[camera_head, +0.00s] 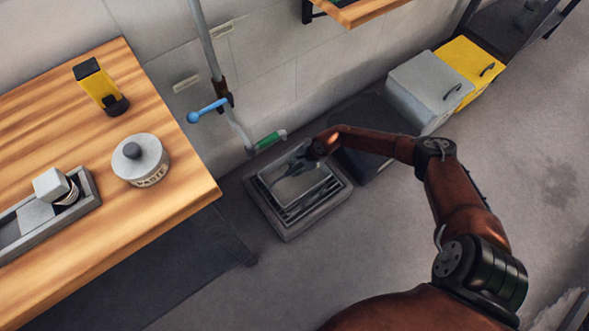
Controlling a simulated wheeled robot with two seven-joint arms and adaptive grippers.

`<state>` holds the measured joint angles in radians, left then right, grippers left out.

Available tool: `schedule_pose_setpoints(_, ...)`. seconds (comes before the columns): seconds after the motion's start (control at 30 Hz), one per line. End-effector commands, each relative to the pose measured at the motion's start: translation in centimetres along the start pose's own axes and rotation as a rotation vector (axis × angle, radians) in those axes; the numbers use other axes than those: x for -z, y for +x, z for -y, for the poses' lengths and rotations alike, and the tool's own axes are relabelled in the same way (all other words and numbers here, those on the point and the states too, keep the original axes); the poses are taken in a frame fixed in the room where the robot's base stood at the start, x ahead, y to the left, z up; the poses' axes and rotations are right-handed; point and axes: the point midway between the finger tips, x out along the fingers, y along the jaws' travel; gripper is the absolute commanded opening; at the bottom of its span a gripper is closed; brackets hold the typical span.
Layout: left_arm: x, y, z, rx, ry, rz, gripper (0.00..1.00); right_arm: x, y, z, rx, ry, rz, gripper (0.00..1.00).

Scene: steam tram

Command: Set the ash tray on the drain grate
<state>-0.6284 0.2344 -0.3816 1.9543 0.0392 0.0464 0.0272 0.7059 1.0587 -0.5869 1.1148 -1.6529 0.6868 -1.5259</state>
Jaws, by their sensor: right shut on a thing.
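The ash tray (291,184) is a shallow grey metal pan low over the floor by the wall. My right gripper (301,161) is shut on its far edge. The drain grate (310,206) is a dark slatted grid in a raised square grey frame. The tray covers most of the grate, and slats show at its near and right sides. I cannot tell whether the tray touches the slats. My left gripper is not in view.
A pipe with a blue-handled valve (208,111) and green-handled spout (269,140) runs down the wall. A wooden bench (170,205) stands left with a lidded tin (141,162). Grey (430,88) and yellow (470,66) bins stand behind right. Floor in front is clear.

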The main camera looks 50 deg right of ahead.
Motion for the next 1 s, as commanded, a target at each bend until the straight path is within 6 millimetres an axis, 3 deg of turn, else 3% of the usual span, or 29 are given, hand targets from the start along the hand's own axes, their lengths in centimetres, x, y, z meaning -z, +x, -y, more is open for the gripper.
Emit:
schedule_pose_setpoints(0.43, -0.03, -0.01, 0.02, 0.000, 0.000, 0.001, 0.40, 0.07, 0.38, 0.00, 0.002, 0.001, 0.001, 0.00)
schedule_pose_setpoints(0.47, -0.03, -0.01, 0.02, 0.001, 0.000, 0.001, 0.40, 0.07, 0.36, 0.01, 0.002, 0.000, 0.001, 0.17)
schedule_pose_setpoints(0.7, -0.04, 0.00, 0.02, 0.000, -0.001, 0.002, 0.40, 0.11, 0.39, -0.08, 0.001, 0.000, 0.000, 0.34)
schedule_pose_setpoints(1.0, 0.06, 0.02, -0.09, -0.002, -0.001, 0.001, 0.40, 0.20, 0.42, -0.27, -0.002, 0.000, -0.001, 0.37)
